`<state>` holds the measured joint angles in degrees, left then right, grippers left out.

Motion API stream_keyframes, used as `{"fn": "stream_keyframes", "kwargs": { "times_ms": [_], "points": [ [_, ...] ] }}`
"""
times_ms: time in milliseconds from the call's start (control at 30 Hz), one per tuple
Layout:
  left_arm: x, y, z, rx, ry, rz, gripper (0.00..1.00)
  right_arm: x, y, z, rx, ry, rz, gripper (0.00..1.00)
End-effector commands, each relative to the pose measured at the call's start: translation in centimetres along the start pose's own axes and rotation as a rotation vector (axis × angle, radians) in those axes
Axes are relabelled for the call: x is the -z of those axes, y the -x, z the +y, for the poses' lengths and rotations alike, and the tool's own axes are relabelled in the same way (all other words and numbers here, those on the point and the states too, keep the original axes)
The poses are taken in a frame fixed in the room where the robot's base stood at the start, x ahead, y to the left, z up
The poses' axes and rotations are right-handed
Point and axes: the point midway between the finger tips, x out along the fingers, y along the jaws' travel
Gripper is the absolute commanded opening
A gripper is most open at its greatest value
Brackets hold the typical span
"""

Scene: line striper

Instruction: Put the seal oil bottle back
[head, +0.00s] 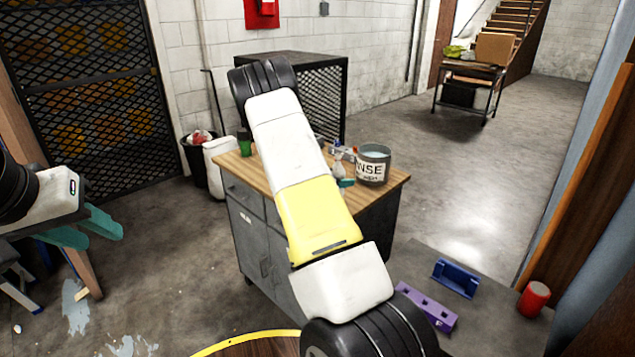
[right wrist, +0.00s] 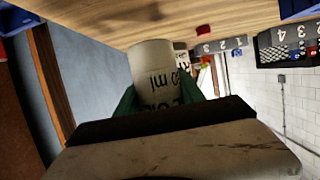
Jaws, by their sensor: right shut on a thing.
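A white cylindrical bottle (right wrist: 152,62) with dark upside-down lettering, partly readable as "OIL" and "ml", is in the right wrist view; I take it to be the seal oil bottle. My right gripper (right wrist: 158,92) is shut on it, with a green finger on each side. The gripper body hides the near part of the bottle. In the head view my right arm reaches across the workbench, and I cannot make out its gripper or the bottle there. My left gripper (head: 101,237) is at the far left with its teal fingers apart and empty, away from the workbench.
A grey table at lower right carries a blue holder (head: 456,278), a purple holder (head: 427,306) and a red can (head: 534,299).

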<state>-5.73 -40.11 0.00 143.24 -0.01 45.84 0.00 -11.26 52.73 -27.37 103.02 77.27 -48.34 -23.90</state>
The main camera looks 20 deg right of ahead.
Motion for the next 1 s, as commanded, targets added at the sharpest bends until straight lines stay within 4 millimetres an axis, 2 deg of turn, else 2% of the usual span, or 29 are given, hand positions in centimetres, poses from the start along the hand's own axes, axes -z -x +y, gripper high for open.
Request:
{"fn": "stream_keyframes", "kwargs": {
  "times_ms": [167, 400, 733, 767, 867, 1000],
  "points": [
    [0.0, 0.0, 0.0, 0.000, 0.000, 0.000, 0.36, -0.2, -0.6, -0.7, -0.001, 0.000, 0.000, 0.00],
    [0.0, 0.0, 0.0, 0.000, 0.000, 0.000, 0.36, -3.1, -1.6, -0.6, -0.001, 0.003, 0.000, 0.00],
    [0.0, 0.0, 0.0, 0.000, 0.000, 0.000, 0.36, -3.3, -1.7, -0.6, -0.001, 0.000, 0.001, 0.00],
    [0.0, 0.0, 0.0, 0.000, 0.000, 0.000, 0.36, -3.4, -1.7, -0.6, -0.001, 0.000, 0.000, 0.49],
    [0.0, 0.0, 0.0, 0.000, 0.000, 0.000, 0.36, -3.3, -1.7, -0.6, -0.001, 0.000, 0.000, 0.67],
    [0.0, 0.0, 0.0, 0.000, 0.000, 0.000, 0.36, -3.3, -1.7, -0.6, -0.001, 0.000, 0.000, 0.67]
  ]
}}
